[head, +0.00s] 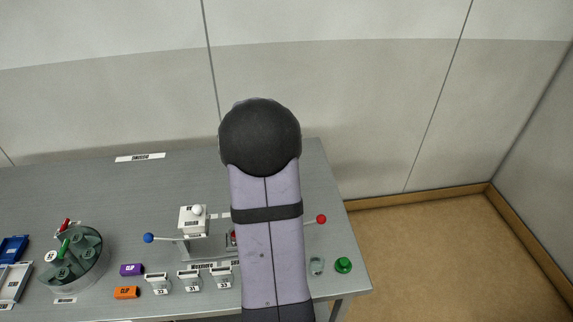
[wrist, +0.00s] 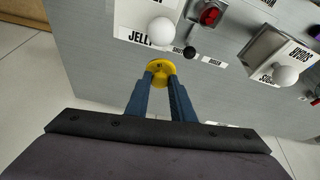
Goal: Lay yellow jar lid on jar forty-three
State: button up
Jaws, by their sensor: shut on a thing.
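My gripper (wrist: 160,82) has two dark blue fingers, shut on the yellow jar lid (wrist: 158,66) in the wrist view. The lid is small and round, held at the fingertips above the grey table. In the head view my arm hides the gripper and the lid. I cannot identify jar forty-three; no readable 43 shows. A small pale glass-like item (head: 317,265) stands near the table's right end in the head view, its label not readable.
White number-labelled holders (head: 190,281) stand along the front of the grey table (head: 130,190). A green knob (head: 343,265) is at right. White ball knobs (wrist: 162,31) stand near the lid.

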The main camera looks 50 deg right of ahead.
jog(key=a+f+n+y, duration=0.2)
jog(key=a+n+y, duration=0.3)
jog(key=a+n, duration=0.4)
jog(key=n, duration=0.4)
jog(key=shift+s+a+n, duration=0.25)
jog(key=shift+s+n, duration=0.05)
jog(key=shift+s, duration=0.1)
jog(key=shift+f, duration=0.25)
jog(key=shift+f+b, duration=0.65)
jog(key=shift+f, duration=0.8)
jog(key=shift+f+b, duration=0.3)
jog(key=shift+b, duration=0.25)
jog(key=shift+f+b, duration=0.1)
jog(key=shift+b, duration=0.85)
jog(key=shift+f+b, duration=0.8)
jog(key=shift+b, duration=0.5)
dwell(1.8)
